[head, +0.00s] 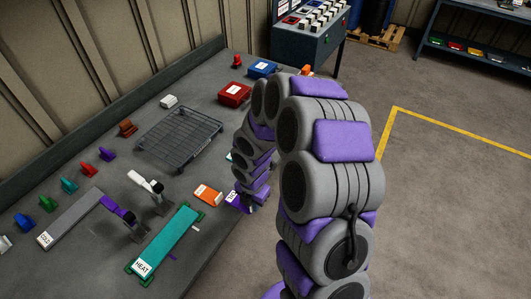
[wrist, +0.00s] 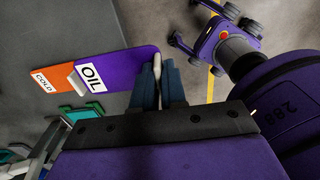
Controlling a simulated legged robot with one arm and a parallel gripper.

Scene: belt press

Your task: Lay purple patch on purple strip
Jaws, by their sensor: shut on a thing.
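The purple patch (wrist: 125,66) with a white OIL label lies flat on the grey bench, or just above it, in the wrist view. My gripper (wrist: 158,70) is shut on its right end, with a thin pale edge between the dark fingers. In the head view the patch (head: 231,197) shows only in part, beside my gripper (head: 240,205) at the bench's front edge; my arm hides the rest. I cannot make out a purple strip; a grey strip (head: 72,217) and a teal strip labelled HEAT (head: 172,240) lie at the lower left.
An orange patch (head: 208,194) labelled COLD lies just left of the purple patch. Clamps with a purple handle (head: 117,209) and a white handle (head: 145,182) stand by the strips. A wire rack (head: 180,138) stands behind. Small coloured pieces line the back.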

